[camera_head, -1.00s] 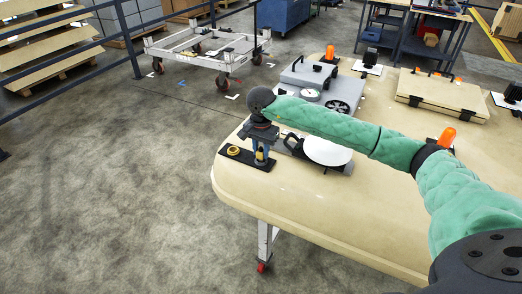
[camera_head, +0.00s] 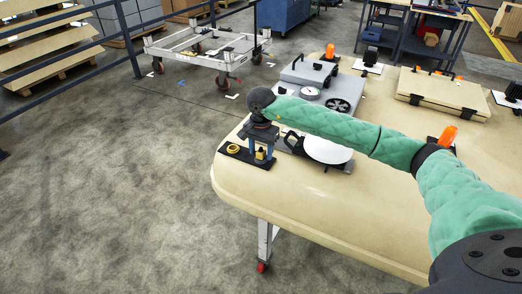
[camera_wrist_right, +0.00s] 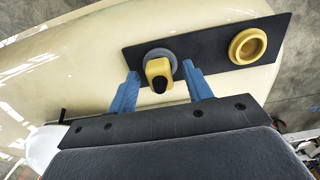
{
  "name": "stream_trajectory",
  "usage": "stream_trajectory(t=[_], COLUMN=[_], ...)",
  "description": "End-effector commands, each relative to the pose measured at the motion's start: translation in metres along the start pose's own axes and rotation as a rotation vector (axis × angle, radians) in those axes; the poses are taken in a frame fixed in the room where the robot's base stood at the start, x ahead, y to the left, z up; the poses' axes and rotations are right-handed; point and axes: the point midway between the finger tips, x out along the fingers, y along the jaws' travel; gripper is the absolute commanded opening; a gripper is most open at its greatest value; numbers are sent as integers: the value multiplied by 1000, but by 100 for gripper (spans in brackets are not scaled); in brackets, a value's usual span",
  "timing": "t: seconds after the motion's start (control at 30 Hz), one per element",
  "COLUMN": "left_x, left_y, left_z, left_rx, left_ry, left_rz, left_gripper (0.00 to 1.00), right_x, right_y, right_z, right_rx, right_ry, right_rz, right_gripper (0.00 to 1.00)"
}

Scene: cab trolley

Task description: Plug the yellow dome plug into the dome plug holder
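The yellow dome plug (camera_wrist_right: 158,70), with a dark end toward the camera, stands in a grey ring (camera_wrist_right: 160,54) on a black plate (camera_wrist_right: 206,47). A yellow ring-shaped piece (camera_wrist_right: 248,46), which looks like the dome plug holder, sits at the right end of that plate. In the head view, the plug (camera_head: 261,155) and yellow ring (camera_head: 233,149) are on the plate at the table's near left corner. My right gripper (camera_wrist_right: 160,70) points down over the plug, its blue fingers on either side with visible gaps. It also shows in the head view (camera_head: 262,151). My left gripper is out of view.
The plate lies near the edge of the beige table (camera_head: 300,210). A white round dish (camera_head: 327,149) and a grey case (camera_head: 309,74) with gauge and fan stand close to the right arm. An orange beacon (camera_head: 447,136) is near its elbow. Floor lies open at left.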

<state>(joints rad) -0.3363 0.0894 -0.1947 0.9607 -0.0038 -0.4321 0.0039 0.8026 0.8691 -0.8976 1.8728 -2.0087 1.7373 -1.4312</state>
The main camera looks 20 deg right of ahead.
Motion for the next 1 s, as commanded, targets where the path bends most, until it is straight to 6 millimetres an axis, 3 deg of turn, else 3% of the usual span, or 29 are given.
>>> stream_trajectory(t=[0.27,0.7,1.0], left_x=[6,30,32], left_y=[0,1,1], left_z=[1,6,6], left_rx=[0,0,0], left_ry=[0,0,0], left_rz=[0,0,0], left_gripper=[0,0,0], right_x=[-8,-66,-78], right_y=[-1,-1,0], right_z=[0,-1,0], right_rx=[0,0,0], right_ry=[1,1,0], right_rz=[-2,-2,0], right_gripper=[50,50,50])
